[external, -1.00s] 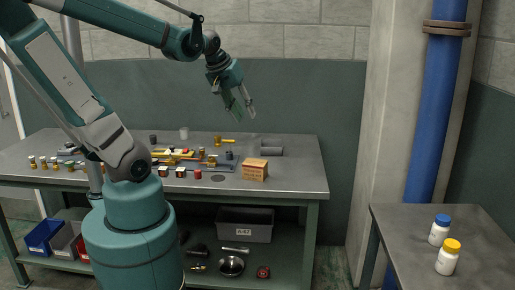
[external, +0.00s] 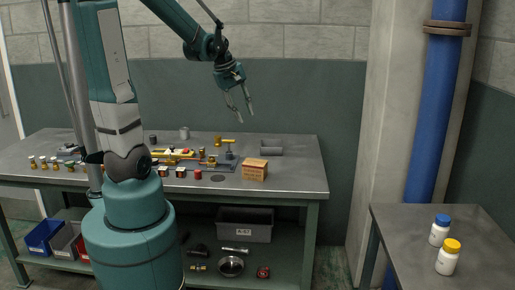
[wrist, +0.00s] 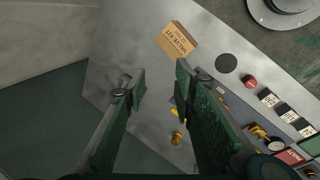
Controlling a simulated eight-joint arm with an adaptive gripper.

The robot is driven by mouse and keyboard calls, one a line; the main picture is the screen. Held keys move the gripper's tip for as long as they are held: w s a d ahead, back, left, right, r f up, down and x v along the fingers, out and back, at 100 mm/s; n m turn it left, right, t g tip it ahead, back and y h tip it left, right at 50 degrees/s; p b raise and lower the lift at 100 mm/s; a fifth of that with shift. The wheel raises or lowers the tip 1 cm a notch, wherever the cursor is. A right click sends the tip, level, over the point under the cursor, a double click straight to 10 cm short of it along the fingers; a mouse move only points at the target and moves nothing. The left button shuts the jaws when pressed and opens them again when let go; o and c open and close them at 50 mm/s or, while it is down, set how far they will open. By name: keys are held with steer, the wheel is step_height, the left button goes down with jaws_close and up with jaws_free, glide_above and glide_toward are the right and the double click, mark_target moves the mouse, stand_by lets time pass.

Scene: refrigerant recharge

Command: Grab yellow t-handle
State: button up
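The yellow T-handle (external: 219,140) lies near the back of the workbench, behind and left of the cardboard box. In the wrist view, a small yellow piece (wrist: 177,138) that looks like part of it shows low between my fingers; the right finger is close beside it in the picture. My gripper (external: 241,111) is in the air above the back of the bench, pointing down. It is open and empty, clear of the T-handle. The two green finger pads (wrist: 160,78) stand apart in the wrist view.
The cardboard box (external: 254,170) and a grey block (external: 271,147) stand right of the T-handle. Brass parts and a red-capped item (external: 197,174) crowd the bench left of the box. The bench's right end (external: 301,176) is bare. A wall stands behind.

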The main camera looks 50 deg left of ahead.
steer(key=w+a+f+n+g+h, duration=0.1)
steer(key=w+a+f+n, duration=0.15)
steer(key=a, duration=0.35)
steer(key=w+a+f+n, duration=0.1)
steer(key=a+f+n, duration=0.3)
steer(key=a, duration=0.1)
steer(key=n+h, duration=0.1)
steer(key=n, duration=0.4)
glide_above(229, 142)
steer(key=s+a, duration=0.2)
step_height(229, 142, down, 8)
steer(key=shift+w+r, duration=0.1)
steer(key=shift+w, duration=0.05)
steer(key=shift+a+f+n, duration=0.25)
steer(key=shift+a+f, duration=0.1)
steer(key=shift+f, duration=0.05)
steer(key=shift+x, duration=1.3)
steer(key=shift+x, duration=2.6)
